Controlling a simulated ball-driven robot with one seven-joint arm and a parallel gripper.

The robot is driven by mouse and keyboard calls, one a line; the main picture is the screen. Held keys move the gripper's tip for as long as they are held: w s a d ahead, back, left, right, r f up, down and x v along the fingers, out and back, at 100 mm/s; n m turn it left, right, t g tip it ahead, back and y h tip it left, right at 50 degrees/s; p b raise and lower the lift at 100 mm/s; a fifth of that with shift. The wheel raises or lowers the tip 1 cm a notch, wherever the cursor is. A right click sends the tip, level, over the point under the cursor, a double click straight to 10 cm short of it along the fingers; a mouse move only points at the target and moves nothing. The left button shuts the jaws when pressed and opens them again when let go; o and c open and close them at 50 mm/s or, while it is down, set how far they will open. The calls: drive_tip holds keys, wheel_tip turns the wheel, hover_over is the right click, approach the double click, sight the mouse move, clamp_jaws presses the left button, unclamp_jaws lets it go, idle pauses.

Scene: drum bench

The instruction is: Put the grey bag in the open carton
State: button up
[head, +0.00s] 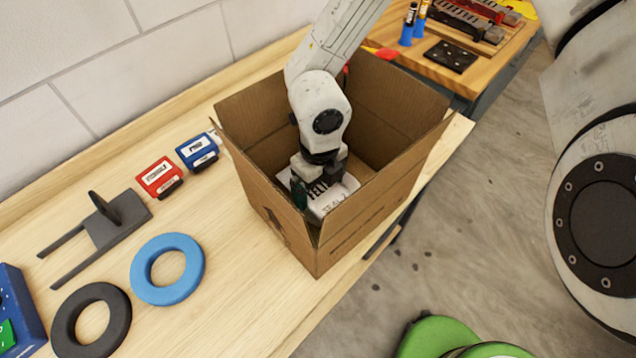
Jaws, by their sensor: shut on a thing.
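The open carton (372,222) is a brown cardboard box standing on the wooden bench with its top open. My gripper (318,182) reaches down into it from above. It is shut on the grey bag (342,192), a pale, flat-looking thing with dark lettering. The bag is inside the carton walls, near the front left corner. The near walls and my gripper hide part of it, so I cannot tell whether it touches the carton floor.
On the bench (235,300) lie a blue ring (143,277), a black ring (63,318), a dark forked bracket (107,225), a red box (160,176) and a blue box (197,148). A second bench with tools (485,62) is beyond. Open floor lies right.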

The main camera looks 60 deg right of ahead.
sight(320, 188)
drive_tip(key=shift+f+b, duration=0.5)
drive_tip(key=shift+b, duration=0.05)
drive_tip(key=o, duration=0.7)
drive_tip(key=shift+o, duration=0.2)
drive_tip(key=shift+r, duration=0.15)
drive_tip(key=shift+r+p, duration=0.6)
drive_tip(key=shift+p, duration=0.3)
wheel_tip(320, 188, up, 12)
drive_tip(key=p, duration=0.5)
drive_tip(key=shift+f, duration=0.1)
